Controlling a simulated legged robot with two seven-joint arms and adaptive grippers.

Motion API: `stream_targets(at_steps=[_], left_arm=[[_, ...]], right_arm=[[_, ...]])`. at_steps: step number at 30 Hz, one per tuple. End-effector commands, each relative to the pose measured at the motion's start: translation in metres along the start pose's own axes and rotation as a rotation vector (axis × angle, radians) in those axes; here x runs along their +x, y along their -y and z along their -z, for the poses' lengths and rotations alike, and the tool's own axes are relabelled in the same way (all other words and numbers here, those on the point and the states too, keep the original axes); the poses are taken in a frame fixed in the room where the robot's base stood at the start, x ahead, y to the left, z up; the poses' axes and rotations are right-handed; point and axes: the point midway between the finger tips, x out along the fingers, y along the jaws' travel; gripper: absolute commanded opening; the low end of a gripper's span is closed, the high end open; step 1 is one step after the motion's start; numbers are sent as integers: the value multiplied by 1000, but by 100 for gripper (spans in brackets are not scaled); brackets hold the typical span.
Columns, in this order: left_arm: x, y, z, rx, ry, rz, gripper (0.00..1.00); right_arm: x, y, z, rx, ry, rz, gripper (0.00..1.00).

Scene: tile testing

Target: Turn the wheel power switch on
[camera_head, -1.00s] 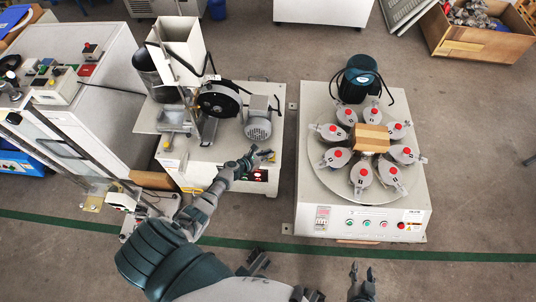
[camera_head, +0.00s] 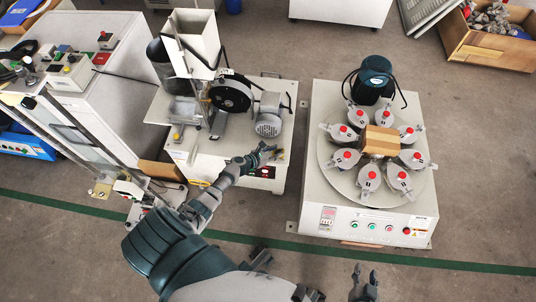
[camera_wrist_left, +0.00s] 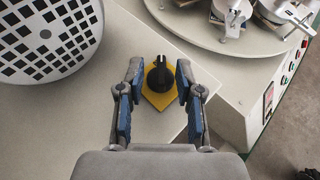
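The wheel power switch is a black rotary knob (camera_wrist_left: 158,77) on a yellow square plate (camera_wrist_left: 160,96), set near the corner of the white grinding-wheel bench in the left wrist view. My left gripper (camera_wrist_left: 159,65) is open, with one blue-padded finger on each side of the knob and gaps showing between. In the head view my left gripper (camera_head: 266,153) is over the front right part of the bench (camera_head: 230,152) and mostly hides the switch. My right gripper (camera_head: 364,276) is open and empty, low in the head view, in front of the turntable machine.
The black wheel (camera_head: 230,95) and grey motor (camera_head: 269,115) stand behind my left gripper. The white turntable machine (camera_head: 325,190), with several red-knobbed holders, is to the right. A narrow strip of floor separates it from the bench.

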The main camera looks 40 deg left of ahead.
Motion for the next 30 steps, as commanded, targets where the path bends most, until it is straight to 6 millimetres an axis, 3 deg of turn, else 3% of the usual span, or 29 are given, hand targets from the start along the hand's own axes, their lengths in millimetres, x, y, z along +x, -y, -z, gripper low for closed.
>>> stream_targets(at_steps=[15, 21, 30], left_arm=[[-97, 0, 3, 0, -4, 3, 35], [-112, 0, 3, -2, -4, 3, 35], [-112, 0, 3, -2, -3, 3, 35]], right_arm=[[0, 0, -2, 0, 4, -1, 40], [1, -1, -2, 0, 5, -1, 40], [1, -1, -2, -1, 6, -1, 40]])
